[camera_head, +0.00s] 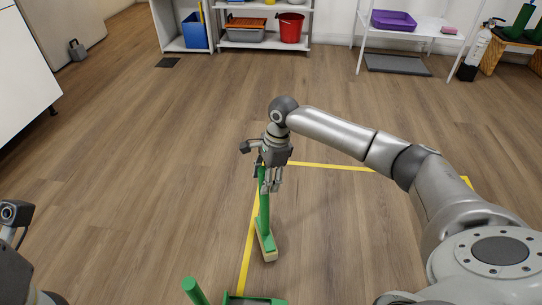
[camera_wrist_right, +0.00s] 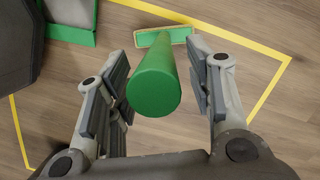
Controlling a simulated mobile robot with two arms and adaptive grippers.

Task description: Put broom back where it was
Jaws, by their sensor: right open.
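The green broom (camera_head: 265,218) stands upright on the wood floor, its head (camera_head: 265,246) down near the yellow tape line. My right gripper (camera_head: 268,184) is around the upper part of its handle. In the right wrist view, the broom handle (camera_wrist_right: 154,78) runs between the two separated fingers of the right gripper (camera_wrist_right: 160,95). The gripper is open, with a gap visible on the handle's right; contact on the left side is unclear. The broom head (camera_wrist_right: 162,37) shows beyond it. My left gripper's fingers are not visible.
A green dustpan (camera_head: 262,300) with an upright handle (camera_head: 195,291) is cut off at the bottom edge. Yellow tape (camera_head: 330,167) marks a floor area. Shelves with a red bucket (camera_head: 290,27) and a purple tray (camera_head: 393,20) stand at the back. Floor left of the broom is clear.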

